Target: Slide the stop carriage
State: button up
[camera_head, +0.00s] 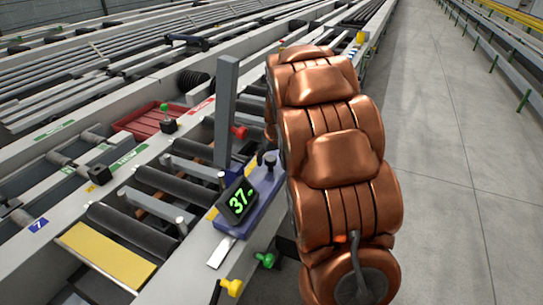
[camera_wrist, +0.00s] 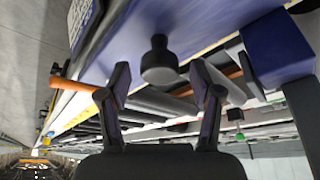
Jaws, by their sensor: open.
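The stop carriage (camera_head: 258,213) is a blue block on the rail at the near edge of the runout table. It carries a tilted display (camera_head: 238,201) with a green 37 and a black knob (camera_head: 269,160). A grey upright post (camera_head: 225,110) stands beside it. In the wrist view the carriage's blue face (camera_wrist: 200,25) fills the top, and its knob (camera_wrist: 158,62) sticks out between my fingers. My gripper (camera_wrist: 160,85) is open, with a finger to either side of the knob and no clear contact. In the head view my copper arm hides the gripper.
Dark rollers (camera_head: 130,228) and a yellow plate (camera_head: 105,256) lie left of the carriage. A red tray (camera_head: 152,119) and a green-topped lever (camera_head: 167,118) are farther back. Yellow (camera_head: 231,287) and green (camera_head: 265,260) knobs sit below the near edge. Grey floor (camera_head: 450,180) is clear on the right.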

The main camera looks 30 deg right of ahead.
grip_shut()
dwell(0.6)
